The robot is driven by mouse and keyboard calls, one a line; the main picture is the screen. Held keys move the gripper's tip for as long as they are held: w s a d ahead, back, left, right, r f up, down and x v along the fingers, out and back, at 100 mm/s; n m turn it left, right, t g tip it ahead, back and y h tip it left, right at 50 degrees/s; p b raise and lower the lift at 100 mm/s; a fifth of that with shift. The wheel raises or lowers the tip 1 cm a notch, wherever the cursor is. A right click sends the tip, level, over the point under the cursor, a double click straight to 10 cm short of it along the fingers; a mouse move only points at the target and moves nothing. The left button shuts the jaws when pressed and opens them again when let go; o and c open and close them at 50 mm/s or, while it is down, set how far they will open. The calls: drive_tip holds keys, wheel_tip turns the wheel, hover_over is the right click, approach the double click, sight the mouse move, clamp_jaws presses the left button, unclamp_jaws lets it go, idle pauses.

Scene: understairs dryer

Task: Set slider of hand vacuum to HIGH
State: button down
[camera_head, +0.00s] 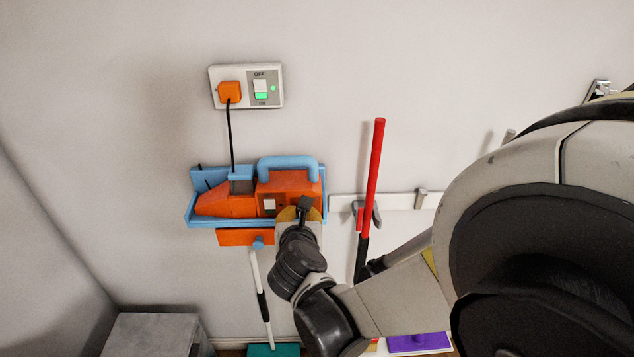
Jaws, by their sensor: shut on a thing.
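The orange hand vacuum (228,203) with a blue handle (288,163) sits in a blue wall holder (205,223). A small white control (269,205) shows on its front face, left of my gripper. I cannot read any marks on it. My gripper (303,207) is at the right part of the vacuum's front, reached from below right. It is shut on a small part there, which the fingers and wrist hide. I cannot make out the slider itself or its setting.
Above is a wall socket (247,87) with an orange plug, a black cord and a switch with a green light. A red-handled pole (373,170) stands close right of my wrist. A white-handled pole (257,285) hangs below the holder. A grey box (150,335) is lower left.

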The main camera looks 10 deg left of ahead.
drive_tip(key=d, duration=0.1)
drive_tip(key=w+d, duration=0.1)
drive_tip(key=d, duration=0.1)
drive_tip(key=shift+d, duration=0.15)
drive_tip(key=c, duration=1.3)
unclamp_jaws()
drive_tip(key=shift+c, duration=0.2)
drive_tip(key=shift+s, duration=0.1)
drive_tip(key=v, duration=1.2)
drive_tip(key=shift+f, duration=0.1)
